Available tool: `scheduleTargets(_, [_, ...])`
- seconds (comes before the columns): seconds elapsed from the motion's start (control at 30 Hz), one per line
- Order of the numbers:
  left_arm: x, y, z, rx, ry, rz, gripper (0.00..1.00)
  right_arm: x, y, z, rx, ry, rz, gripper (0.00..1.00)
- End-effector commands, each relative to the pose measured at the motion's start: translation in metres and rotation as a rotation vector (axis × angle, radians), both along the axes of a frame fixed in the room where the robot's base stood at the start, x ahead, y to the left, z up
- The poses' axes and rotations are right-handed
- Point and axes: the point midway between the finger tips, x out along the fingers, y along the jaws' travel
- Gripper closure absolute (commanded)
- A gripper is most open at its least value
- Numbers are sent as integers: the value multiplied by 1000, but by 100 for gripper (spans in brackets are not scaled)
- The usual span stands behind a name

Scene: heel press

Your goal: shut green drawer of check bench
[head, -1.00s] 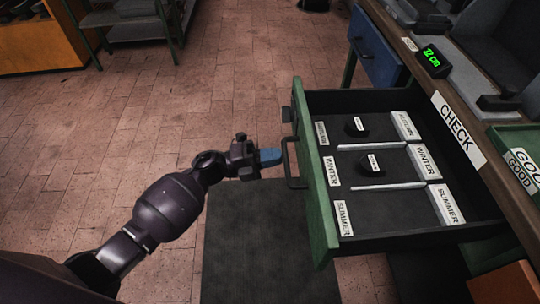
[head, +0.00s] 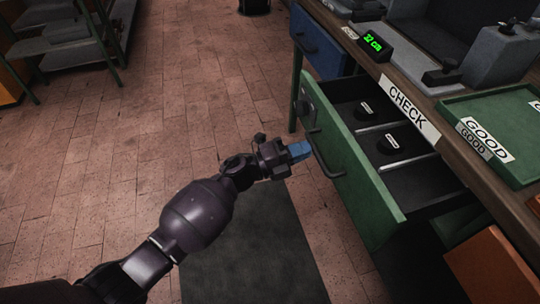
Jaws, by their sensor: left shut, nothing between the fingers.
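The green drawer (head: 353,166) of the check bench (head: 478,181) is partly open, its front facing lower left. Its dark handle (head: 325,155) is on the front. Dividers and two small black labelled pieces (head: 389,144) show inside; the near part of the interior is hidden behind the front. My left gripper (head: 301,150) has blue fingertips, is shut and empty, and is just left of the handle. I cannot tell whether it touches the handle. My right gripper is not in view.
A blue drawer (head: 318,43) is at the bench's far end. An orange drawer (head: 492,268) sits lower right. A green tray (head: 497,130) and a green-digit display (head: 374,43) are on the bench top.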

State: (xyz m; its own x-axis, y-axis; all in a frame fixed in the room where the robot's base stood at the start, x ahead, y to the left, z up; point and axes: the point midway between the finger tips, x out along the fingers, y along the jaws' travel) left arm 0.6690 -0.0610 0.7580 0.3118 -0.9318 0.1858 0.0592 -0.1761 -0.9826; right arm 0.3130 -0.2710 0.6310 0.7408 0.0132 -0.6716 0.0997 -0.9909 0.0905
Motion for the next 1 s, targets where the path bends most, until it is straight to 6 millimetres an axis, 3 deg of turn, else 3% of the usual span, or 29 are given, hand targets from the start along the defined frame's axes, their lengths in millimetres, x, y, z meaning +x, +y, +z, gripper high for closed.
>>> scheduleTargets(0.2, [18, -59, -6, -2, 7, -2, 100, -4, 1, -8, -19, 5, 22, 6])
scheduleTargets(0.5, [38, -120, -5, -2, 7, -1, 100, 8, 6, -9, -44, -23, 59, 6])
scheduleTargets(0.7, [45, -142, -3, -1, 5, 0, 100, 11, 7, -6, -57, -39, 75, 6])
scheduleTargets(1.0, [49, -152, 1, -1, -1, 1, 100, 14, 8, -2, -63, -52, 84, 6])
